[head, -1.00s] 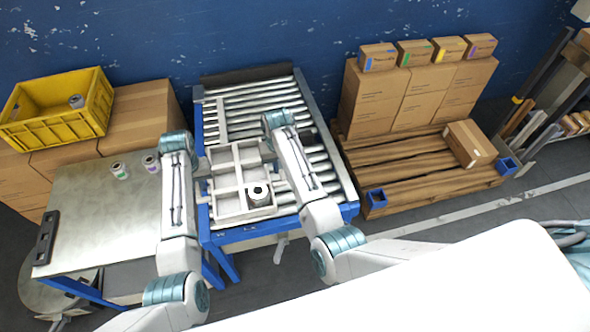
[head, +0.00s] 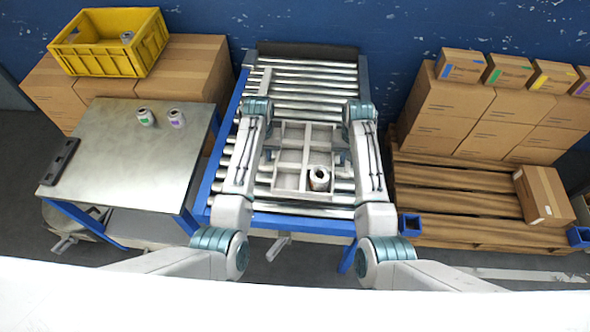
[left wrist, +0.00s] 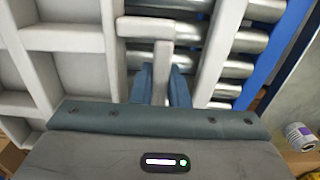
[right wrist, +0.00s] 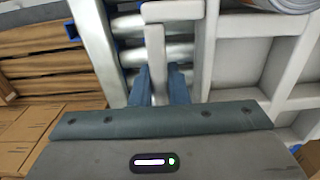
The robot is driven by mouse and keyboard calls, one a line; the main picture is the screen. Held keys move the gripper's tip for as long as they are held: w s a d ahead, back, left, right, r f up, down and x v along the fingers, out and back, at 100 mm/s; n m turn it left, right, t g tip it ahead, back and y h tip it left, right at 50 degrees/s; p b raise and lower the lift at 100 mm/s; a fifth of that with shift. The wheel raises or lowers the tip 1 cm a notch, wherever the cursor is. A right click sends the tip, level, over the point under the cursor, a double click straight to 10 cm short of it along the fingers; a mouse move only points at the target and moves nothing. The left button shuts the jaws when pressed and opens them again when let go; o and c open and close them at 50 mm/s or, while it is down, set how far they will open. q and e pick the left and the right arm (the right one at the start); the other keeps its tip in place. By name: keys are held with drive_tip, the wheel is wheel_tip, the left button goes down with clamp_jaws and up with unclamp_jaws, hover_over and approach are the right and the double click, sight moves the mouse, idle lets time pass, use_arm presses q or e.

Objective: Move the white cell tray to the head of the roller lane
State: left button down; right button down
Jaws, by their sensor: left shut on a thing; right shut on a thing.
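The white cell tray (head: 291,157) is over the roller lane (head: 306,76), near its front end. It is divided into several open cells. A roll with a dark core (head: 319,178) stands in the near right cell; the other cells look empty. My left gripper (head: 268,155) is shut on the tray's left handle, which also shows between its fingers in the left wrist view (left wrist: 161,65). My right gripper (head: 343,158) is shut on the right handle, seen in the right wrist view (right wrist: 156,60). I cannot tell whether the tray touches the rollers.
A metal table (head: 130,165) on the left holds two small rolls (head: 146,117) (head: 176,118). Behind it, a yellow crate (head: 108,45) sits on cardboard boxes. A wooden pallet (head: 450,203) with stacked boxes stands right of the lane. Rollers beyond the tray are clear.

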use_arm(q)
drive_tip(key=shift+w+d+f+b, duration=0.1)
drive_tip(key=shift+d+f+b, duration=0.05)
drive_tip(key=shift+f+b, duration=0.2)
use_arm(e)
drive_tip(key=shift+w+d+f, duration=0.1)
drive_tip(key=shift+d+f, duration=0.05)
drive_tip(key=shift+f, duration=0.2)
use_arm(q)
drive_tip(key=shift+f, duration=0.1)
use_arm(e)
drive_tip(key=shift+f, duration=0.1)
